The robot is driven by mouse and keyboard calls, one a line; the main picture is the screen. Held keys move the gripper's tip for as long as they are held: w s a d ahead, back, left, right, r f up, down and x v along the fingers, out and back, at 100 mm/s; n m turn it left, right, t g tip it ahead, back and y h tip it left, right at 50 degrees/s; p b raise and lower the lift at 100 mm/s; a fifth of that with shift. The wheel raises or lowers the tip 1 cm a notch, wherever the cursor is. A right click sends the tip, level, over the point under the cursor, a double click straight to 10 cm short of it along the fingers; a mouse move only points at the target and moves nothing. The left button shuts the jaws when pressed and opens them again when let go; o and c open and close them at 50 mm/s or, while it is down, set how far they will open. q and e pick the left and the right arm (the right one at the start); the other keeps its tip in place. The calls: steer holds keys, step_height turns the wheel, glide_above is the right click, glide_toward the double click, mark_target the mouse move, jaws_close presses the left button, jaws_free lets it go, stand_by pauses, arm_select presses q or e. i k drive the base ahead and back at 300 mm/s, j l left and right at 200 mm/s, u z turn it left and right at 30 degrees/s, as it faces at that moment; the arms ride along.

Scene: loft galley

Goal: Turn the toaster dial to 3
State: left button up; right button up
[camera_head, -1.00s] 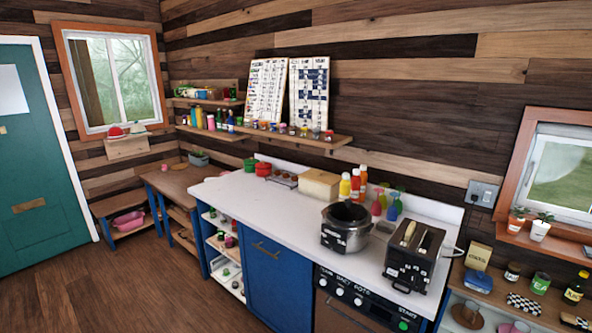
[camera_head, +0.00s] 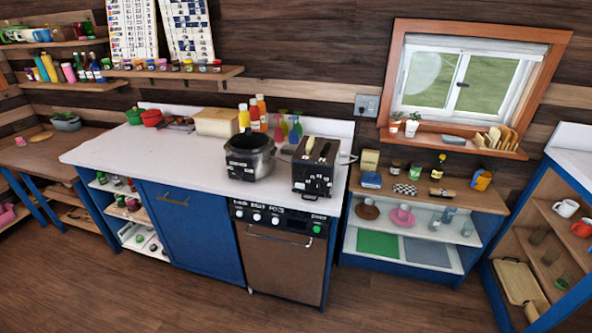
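The black toaster (camera_head: 314,167) stands at the right end of the white counter, with what looks like bread in its top slots. Its front face has small pale marks and controls, too small to read, so I cannot tell where the dial points. A cord runs from its right side. Neither of my grippers shows in the head view.
The oven (camera_head: 281,254) is below. A wall outlet (camera_head: 367,107) is right of the toaster, above a lower shelf unit (camera_head: 425,196). The left counter (camera_head: 150,150) and wooden floor (camera_head: 120,297) have free room.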

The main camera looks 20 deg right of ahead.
mark_target(319, 185)
steer(key=i+j+z, duration=0.15)
steer(key=z, duration=0.2)
steer(key=i+j+z, duration=0.15)
steer(key=z, duration=0.2)
steer(key=i+j+z, duration=0.15)
steer(key=z, duration=0.25)
steer(key=j, duration=0.1)
